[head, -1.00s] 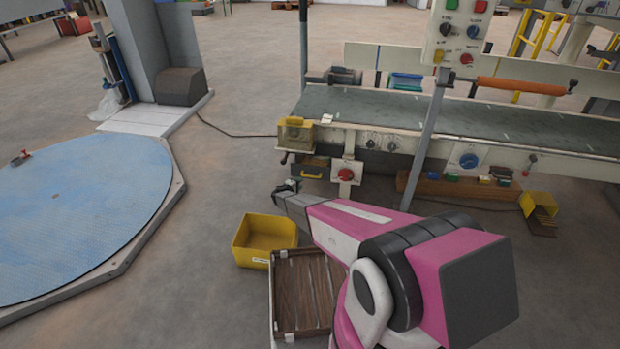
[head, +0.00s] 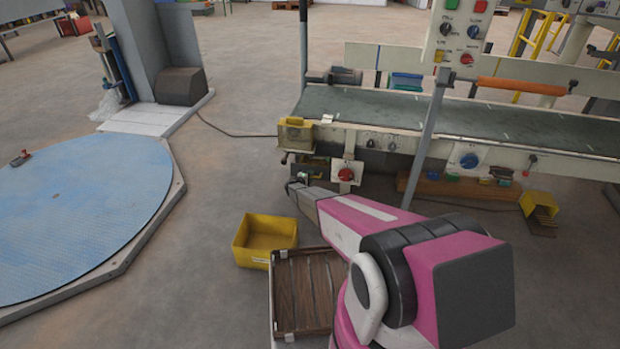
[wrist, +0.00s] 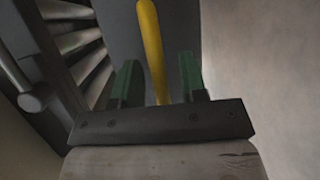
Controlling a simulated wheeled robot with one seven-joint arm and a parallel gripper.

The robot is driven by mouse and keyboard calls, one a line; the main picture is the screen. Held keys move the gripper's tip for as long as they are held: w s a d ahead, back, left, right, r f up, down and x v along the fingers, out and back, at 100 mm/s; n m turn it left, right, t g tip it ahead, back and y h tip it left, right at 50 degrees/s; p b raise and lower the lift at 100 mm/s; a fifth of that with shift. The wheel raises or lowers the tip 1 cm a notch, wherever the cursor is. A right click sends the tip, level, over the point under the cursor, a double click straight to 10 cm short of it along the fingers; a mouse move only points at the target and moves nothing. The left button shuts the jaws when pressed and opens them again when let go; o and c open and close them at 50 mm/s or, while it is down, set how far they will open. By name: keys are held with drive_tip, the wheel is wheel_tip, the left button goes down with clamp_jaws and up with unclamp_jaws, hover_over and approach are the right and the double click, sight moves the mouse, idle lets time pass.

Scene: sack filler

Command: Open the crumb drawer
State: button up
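The crumb drawer (head: 321,173) is a dark box front low under the left end of the conveyor machine. In the head view my gripper (head: 293,186) is in front of it and hides much of it. In the wrist view the grey drawer front (wrist: 182,30) lies ahead, with a yellow bar handle (wrist: 152,45) running towards me. My gripper's two green fingers (wrist: 157,82) stand apart, one on each side of the handle. A gap shows between the handle and each finger. The drawer looks closed.
A yellow bin (head: 262,241) stands on the floor left of my arm, beside a brown slatted tray (head: 302,290). A red knob panel (head: 346,174) sits right of the drawer. The blue round platform (head: 80,215) is at the left, with open floor between.

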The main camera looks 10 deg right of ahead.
clamp_jaws()
drive_tip(key=s+a, duration=0.2)
drive_tip(key=s, duration=0.4)
drive_tip(key=s+a, duration=0.2)
drive_tip(key=s, duration=0.5)
drive_tip(key=shift+s+a, duration=0.25)
drive_tip(key=shift+a, duration=0.15)
unclamp_jaws()
drive_tip(key=v, duration=1)
drive_tip(key=shift+s+a, duration=0.25)
